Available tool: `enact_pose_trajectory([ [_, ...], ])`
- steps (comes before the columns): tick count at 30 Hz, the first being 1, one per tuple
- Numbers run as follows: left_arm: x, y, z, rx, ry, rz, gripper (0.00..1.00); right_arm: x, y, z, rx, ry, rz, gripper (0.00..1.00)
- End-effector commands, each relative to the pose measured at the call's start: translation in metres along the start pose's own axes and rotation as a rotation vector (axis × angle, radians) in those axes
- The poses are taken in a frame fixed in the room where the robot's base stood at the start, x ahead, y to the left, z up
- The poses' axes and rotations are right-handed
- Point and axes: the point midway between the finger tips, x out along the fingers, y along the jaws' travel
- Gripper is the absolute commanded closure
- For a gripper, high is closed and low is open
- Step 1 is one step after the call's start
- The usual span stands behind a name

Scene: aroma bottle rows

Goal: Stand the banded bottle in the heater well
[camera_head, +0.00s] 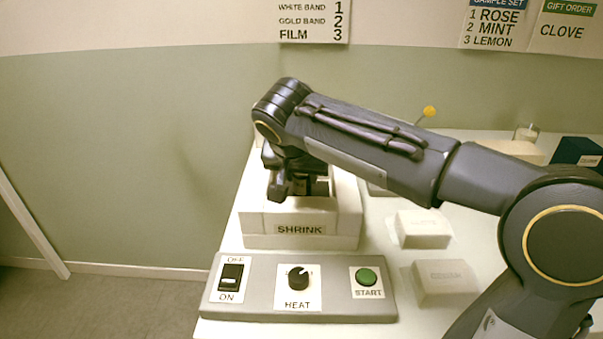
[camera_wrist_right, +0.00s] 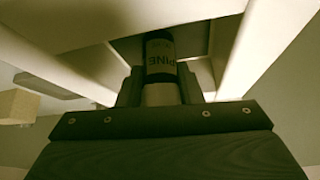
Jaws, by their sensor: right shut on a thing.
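The cream heater block (camera_head: 345,215), labelled SHRINK, stands behind the control panel. My right gripper (camera_head: 300,187) points down into the open middle of the heater block. In the right wrist view my right gripper (camera_wrist_right: 160,92) is shut on a bottle (camera_wrist_right: 160,62) with a PINE label and dark bands above and below it. The pale walls of the block surround the bottle. The well floor is hidden, so I cannot tell whether the bottle touches it. My left gripper is not in view.
A grey control panel (camera_head: 330,305) with an OFF/ON switch (camera_head: 230,283), HEAT knob (camera_head: 298,279) and green START button (camera_head: 367,277) lies in front. Pale boxes (camera_head: 424,228) (camera_head: 445,278) stand to the right under my arm. A dark blue box (camera_head: 577,152) is at the far right.

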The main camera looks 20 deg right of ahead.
Motion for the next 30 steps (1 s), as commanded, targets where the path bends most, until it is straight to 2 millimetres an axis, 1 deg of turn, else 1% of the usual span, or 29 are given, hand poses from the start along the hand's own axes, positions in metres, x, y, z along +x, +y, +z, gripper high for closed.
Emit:
enact_pose_trajectory([
  [1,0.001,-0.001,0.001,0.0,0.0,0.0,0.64,0.001,0.0,0.001,0.0,0.0,0.0,0.65],
  [5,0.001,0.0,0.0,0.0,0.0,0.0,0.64,0.001,0.0,0.001,0.0,0.0,0.0,0.48],
  [6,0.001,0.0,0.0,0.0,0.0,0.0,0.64,0.001,0.0,0.001,0.0,0.0,0.0,0.46],
  [13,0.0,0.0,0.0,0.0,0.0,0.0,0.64,0.0,0.0,0.0,0.0,0.0,0.0,0.46],
  [17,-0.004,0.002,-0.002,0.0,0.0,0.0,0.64,-0.007,0.0,-0.002,-0.001,0.0,-0.001,0.46],
  [20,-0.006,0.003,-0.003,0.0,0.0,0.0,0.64,-0.022,-0.001,-0.003,0.0,0.001,-0.002,0.46],
  [27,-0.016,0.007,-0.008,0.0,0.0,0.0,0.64,-0.075,-0.001,-0.003,-0.001,0.002,-0.004,0.46],
  [30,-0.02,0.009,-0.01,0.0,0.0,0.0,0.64,-0.094,-0.001,-0.003,-0.001,0.002,-0.003,0.46],
])
